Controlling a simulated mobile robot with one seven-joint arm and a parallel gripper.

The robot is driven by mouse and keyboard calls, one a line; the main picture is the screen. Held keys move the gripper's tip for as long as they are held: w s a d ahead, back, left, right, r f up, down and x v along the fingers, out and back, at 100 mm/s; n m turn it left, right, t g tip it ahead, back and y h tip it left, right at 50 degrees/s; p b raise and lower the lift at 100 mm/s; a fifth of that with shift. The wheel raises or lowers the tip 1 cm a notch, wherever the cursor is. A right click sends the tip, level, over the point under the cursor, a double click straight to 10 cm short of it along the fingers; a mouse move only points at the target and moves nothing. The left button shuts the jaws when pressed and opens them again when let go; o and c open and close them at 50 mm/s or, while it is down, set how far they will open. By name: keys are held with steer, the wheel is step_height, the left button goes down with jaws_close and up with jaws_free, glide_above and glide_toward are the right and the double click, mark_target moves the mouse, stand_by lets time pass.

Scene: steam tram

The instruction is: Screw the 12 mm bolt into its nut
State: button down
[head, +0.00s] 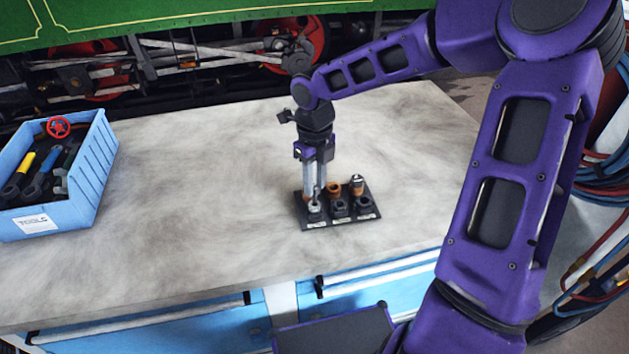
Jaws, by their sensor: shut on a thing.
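A small dark board (338,220) lies on the workbench and carries two rows of small pieces with pale labels along its front edge, too small to read. My gripper (315,193) points down over the board's left end. Its fingers are shut on what looks like a bolt, mostly hidden between them, just above or at the front-left dark nut (315,210); I cannot tell whether they are engaged. Two more dark nuts, a middle one (340,209) and a right one (365,207), stand in the front row. I cannot tell which nut is 12 mm.
An orange-brown piece (333,188) and a silver-topped piece (357,184) stand in the back row, close to my fingers. A blue tool crate (95,185) stands at the bench's left. The grey worktop (210,190) is otherwise clear. A green-and-red steam tram (180,50) stands behind.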

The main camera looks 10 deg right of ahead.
mark_target(315, 187)
steer(key=shift+f, duration=1.55)
stand_by(2.8)
steer(key=c, duration=1.2)
jaws_free()
jaws_close()
steer(key=m, duration=0.6)
